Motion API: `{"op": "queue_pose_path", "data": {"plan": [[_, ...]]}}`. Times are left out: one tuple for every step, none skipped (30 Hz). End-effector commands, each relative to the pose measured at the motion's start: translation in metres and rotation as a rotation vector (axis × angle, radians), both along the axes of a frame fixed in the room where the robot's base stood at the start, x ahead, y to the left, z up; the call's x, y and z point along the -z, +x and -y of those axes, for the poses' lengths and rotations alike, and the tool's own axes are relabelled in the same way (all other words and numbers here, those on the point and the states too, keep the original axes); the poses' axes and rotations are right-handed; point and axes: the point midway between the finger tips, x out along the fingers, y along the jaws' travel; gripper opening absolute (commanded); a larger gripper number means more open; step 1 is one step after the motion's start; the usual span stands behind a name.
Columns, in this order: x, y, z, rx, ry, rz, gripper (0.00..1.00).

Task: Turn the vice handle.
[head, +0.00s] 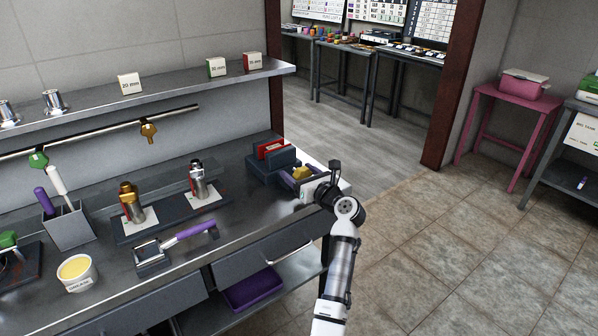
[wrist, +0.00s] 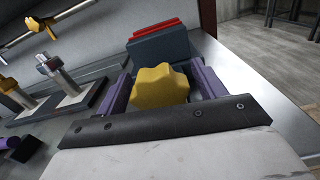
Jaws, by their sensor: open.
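The vice (head: 262,168) is a dark blue-grey block with red jaw faces at the right end of the metal bench. It also shows at the top of the wrist view (wrist: 165,52). Its handle is a lobed yellow knob (wrist: 160,86) on the near side, seen also in the head view (head: 301,172). My gripper (wrist: 161,80) is open, with one purple finger on the left and one on the right of the knob. In the head view my gripper (head: 298,176) is at the vice's front right. Whether the fingers touch the knob is unclear.
A purple-handled tool (head: 188,235) lies on the bench to the left. Two metal fittings stand on a dark tray (head: 165,222) behind it. A shelf (head: 150,98) with small boxes runs above. The bench's right edge is close to my gripper; tiled floor lies beyond.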

Motion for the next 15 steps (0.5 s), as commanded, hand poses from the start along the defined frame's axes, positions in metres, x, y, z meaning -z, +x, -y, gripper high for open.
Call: {"op": "queue_pose_path", "data": {"plan": [[-0.0006, 0.002, -0.0017, 0.0, 0.0, 0.0, 0.69], [-0.0006, 0.0027, -0.0023, 0.0, 0.001, 0.001, 0.69], [-0.0006, 0.0032, -0.0027, 0.0, 0.0, 0.001, 0.69], [-0.0005, 0.0035, -0.0029, 0.0, 0.0, 0.001, 0.69], [-0.0004, 0.0036, -0.003, 0.0, 0.0, 0.001, 0.69], [-0.0003, 0.0036, -0.003, 0.0, 0.0, 0.001, 0.69], [-0.0003, 0.0036, -0.0029, 0.0, 0.0, 0.001, 0.69], [-0.0003, 0.0036, -0.0029, 0.0, 0.0, 0.001, 0.69], [-0.0003, 0.0035, -0.0029, 0.0, 0.0, 0.001, 0.69], [-0.0003, 0.0035, -0.0029, 0.0, 0.0, 0.001, 0.69], [-0.0002, 0.0034, -0.0028, 0.0, 0.0, 0.001, 0.66], [-0.0003, 0.0034, -0.0028, 0.0, 0.0, 0.001, 0.6], [-0.0002, 0.0033, -0.0028, 0.0, 0.0, 0.001, 0.56], [-0.0002, 0.0033, -0.0028, 0.0, 0.0, 0.001, 0.52], [-0.0002, 0.0033, -0.0028, 0.0, 0.0, 0.001, 0.47]]}}
